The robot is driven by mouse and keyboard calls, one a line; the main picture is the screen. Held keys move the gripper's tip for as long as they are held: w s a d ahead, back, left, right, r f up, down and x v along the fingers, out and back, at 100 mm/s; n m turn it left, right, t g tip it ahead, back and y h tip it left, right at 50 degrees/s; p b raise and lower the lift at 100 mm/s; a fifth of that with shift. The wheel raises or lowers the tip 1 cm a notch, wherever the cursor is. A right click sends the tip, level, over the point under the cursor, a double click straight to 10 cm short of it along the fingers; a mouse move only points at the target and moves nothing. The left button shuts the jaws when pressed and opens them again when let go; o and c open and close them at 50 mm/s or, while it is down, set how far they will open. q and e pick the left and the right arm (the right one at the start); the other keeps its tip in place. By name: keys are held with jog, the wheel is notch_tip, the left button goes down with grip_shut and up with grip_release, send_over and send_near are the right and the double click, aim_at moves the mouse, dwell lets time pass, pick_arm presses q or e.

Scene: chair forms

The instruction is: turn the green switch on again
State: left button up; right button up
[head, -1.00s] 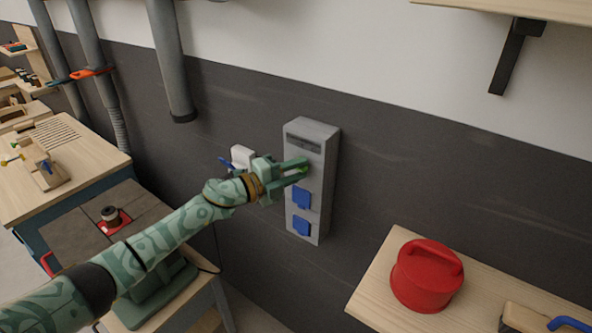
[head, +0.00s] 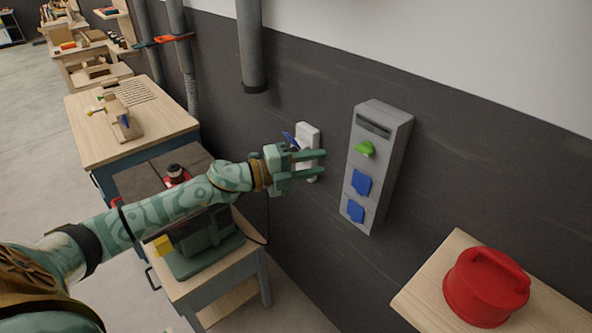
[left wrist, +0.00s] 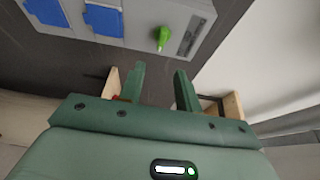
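The green switch (head: 366,149) sits on the upper front of a grey wall box (head: 391,150), below a dark slot and above two blue socket covers. It also shows in the left wrist view (left wrist: 163,38), beyond my fingertips. I cannot tell from its look whether it is on or off. My left gripper (head: 323,163) is left of the box and apart from the switch. Its two fingers are parted with nothing between them, as the left wrist view (left wrist: 160,67) also shows. My right gripper is not in view.
A white wall fitting (head: 308,135) with a blue part is close behind my left gripper. A grey pipe (head: 250,45) hangs above. A green machine (head: 204,240) stands on a small bench below. A red lidded container (head: 485,288) sits on a wooden top at the lower right.

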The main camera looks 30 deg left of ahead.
pick_arm(q)
jog(key=v, duration=0.4)
jog(key=shift+s+a+b, duration=0.1)
jog(key=shift+b, duration=0.25)
